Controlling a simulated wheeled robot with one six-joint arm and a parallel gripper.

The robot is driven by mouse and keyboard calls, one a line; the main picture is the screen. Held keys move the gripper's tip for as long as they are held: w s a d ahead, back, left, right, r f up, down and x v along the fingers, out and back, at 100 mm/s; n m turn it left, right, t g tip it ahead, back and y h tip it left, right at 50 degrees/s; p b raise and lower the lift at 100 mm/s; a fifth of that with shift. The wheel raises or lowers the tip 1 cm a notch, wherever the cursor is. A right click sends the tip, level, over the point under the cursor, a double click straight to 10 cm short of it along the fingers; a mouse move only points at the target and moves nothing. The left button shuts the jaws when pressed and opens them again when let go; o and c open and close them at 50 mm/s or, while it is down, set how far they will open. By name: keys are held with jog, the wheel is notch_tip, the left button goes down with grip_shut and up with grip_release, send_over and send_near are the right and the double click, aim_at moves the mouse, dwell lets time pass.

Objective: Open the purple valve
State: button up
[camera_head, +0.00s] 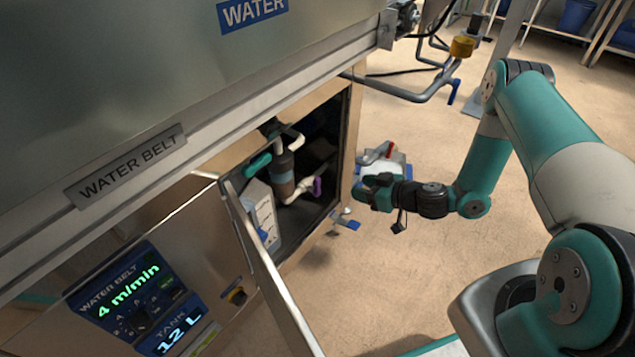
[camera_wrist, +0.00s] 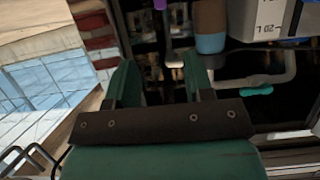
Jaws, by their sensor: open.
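The purple valve (camera_head: 317,186) is a small handle on a pale pipe inside the open cabinet under the machine, near the opening's right side. In the wrist view the purple handle (camera_wrist: 159,4) shows at the top edge, partly cut off, above the pale pipe end. My gripper (camera_head: 360,190) is outside the cabinet, to the right of the purple valve and apart from it. In the wrist view my gripper (camera_wrist: 160,72) has its two teal fingers spread with nothing between them.
A teal valve handle (camera_head: 258,166) sits at the cabinet's left; it also shows in the wrist view (camera_wrist: 256,91). The cabinet door (camera_head: 268,275) stands open. The cabinet's right frame post (camera_head: 349,145) stands between my gripper and the valve. Open floor lies right.

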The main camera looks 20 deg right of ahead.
aim_at(319, 180)
jog(key=b+x, duration=0.5)
jog(key=x, duration=1.1)
jog(key=shift+w+a+f+b, duration=0.1)
jog(key=shift+w+a+b, duration=0.1)
jog(key=shift+b, duration=0.15)
jog(key=shift+s, duration=0.1)
grip_shut()
